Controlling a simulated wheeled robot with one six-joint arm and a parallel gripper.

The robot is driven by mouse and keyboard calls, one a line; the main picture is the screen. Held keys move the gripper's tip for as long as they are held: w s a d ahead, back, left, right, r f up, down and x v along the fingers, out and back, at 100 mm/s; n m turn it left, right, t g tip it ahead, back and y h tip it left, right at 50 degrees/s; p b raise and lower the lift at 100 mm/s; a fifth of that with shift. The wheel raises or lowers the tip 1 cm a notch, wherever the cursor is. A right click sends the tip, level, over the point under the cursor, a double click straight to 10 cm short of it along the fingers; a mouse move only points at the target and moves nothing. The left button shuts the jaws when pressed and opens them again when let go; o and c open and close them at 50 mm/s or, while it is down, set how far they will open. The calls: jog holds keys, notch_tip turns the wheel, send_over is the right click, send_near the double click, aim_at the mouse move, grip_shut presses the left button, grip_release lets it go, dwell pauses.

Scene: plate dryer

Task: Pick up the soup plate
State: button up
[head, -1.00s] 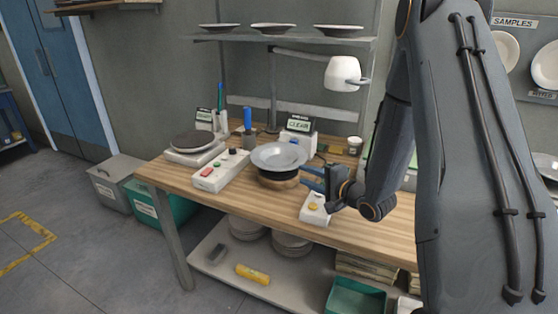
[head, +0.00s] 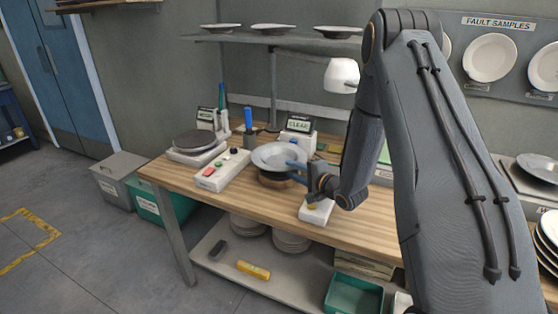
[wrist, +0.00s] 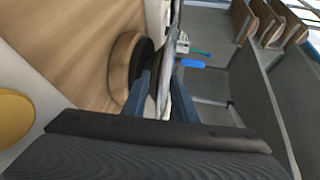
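The soup plate (head: 272,155) is a shallow grey-white dish lying level on a round wooden stand with a dark top (head: 276,181). My gripper (head: 293,169) is at the plate's right rim, with its blue fingers pointing left. In the wrist view the plate shows nearly edge-on (wrist: 168,55), and its rim runs in between the two fingers (wrist: 164,85). One finger is on the plate's upper side and the other below it, near the stand (wrist: 125,62). The fingers look apart; whether either touches the rim is hard to see.
A button box (head: 222,169) and a round scale (head: 195,141) stand left of the plate. A small box with a yellow button (head: 317,213) sits just below my gripper. A white lamp (head: 341,75) hangs above, and a display reading CLEAR (head: 299,125) stands behind.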

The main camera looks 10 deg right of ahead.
grip_shut()
jog(key=shift+r, duration=0.1)
dwell(1.1)
